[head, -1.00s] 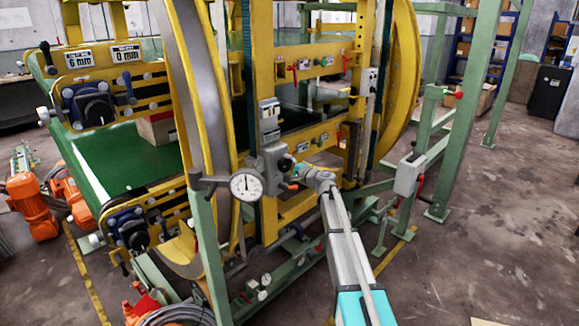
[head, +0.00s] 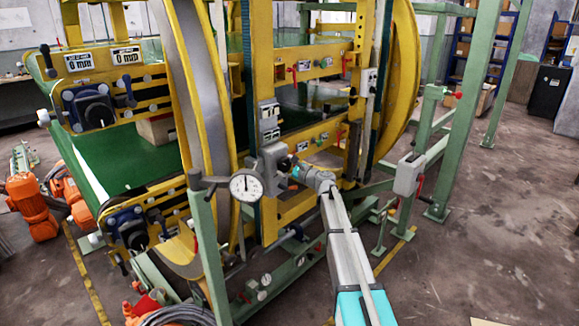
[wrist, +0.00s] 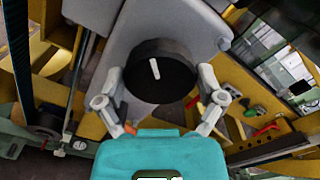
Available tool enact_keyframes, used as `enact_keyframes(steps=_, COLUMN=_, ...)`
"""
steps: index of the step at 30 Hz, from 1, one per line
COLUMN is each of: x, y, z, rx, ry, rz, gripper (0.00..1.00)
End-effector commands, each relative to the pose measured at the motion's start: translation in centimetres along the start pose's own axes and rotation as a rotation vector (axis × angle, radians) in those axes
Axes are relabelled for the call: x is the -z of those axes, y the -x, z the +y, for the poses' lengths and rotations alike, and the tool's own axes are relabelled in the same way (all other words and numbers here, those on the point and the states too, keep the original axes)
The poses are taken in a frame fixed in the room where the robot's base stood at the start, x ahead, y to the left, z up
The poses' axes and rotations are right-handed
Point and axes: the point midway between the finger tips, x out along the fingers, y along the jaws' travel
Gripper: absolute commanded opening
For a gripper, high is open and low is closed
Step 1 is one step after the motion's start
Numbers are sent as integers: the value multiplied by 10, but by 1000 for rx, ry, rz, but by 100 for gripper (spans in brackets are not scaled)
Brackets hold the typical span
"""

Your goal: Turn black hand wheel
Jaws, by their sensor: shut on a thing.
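The black hand wheel (wrist: 160,72) is a round knob with a white line on its face, mounted on a grey housing (wrist: 160,25). My gripper (wrist: 162,85) has one finger on each side of the wheel and is shut on its rim. The white line points nearly straight up in the wrist view, leaning slightly left. In the head view my gripper (head: 289,166) reaches the grey housing on the yellow frame, and the wheel is mostly hidden there. Two displays on the upper left beam, the left one (head: 79,62) and the right one (head: 126,55), both appear to read 0 mm.
A round dial gauge (head: 246,185) stands just left of my gripper. Large yellow rings (head: 205,110) and green posts (head: 208,250) surround the work spot. A grey box with a red handle (head: 409,175) is to the right. The floor (head: 490,250) at right is clear.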

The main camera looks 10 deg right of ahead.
Motion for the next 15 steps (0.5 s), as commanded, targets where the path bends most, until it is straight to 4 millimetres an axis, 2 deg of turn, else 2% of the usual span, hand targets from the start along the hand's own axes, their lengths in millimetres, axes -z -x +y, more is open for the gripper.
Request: enact_keyframes(steps=15, x=1, y=-2, z=-4, rx=8, ry=-34, rz=0, gripper=40)
